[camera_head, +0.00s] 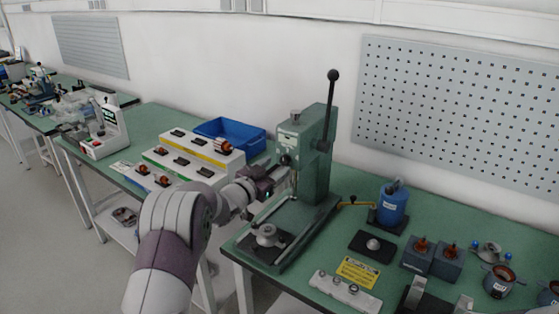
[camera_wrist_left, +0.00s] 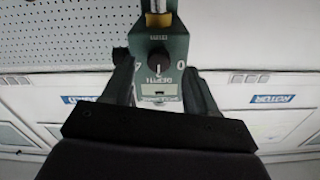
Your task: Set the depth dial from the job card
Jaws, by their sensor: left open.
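The green press (camera_head: 318,155) stands on the bench with a black-knobbed lever raised. In the left wrist view, the depth dial (camera_wrist_left: 158,62) is a dark round knob with a white pointer mark, on a green housing lettered DEPTH, which appears upside down. My left gripper (camera_head: 284,172) is at the press column; in the wrist view its open fingers (camera_wrist_left: 158,75) stand either side of the dial, and I see no clear contact.
A blue bin (camera_head: 230,136) and part trays (camera_head: 196,158) are on the left bench. A dark and grey shape at the bottom right edge may be my right gripper.

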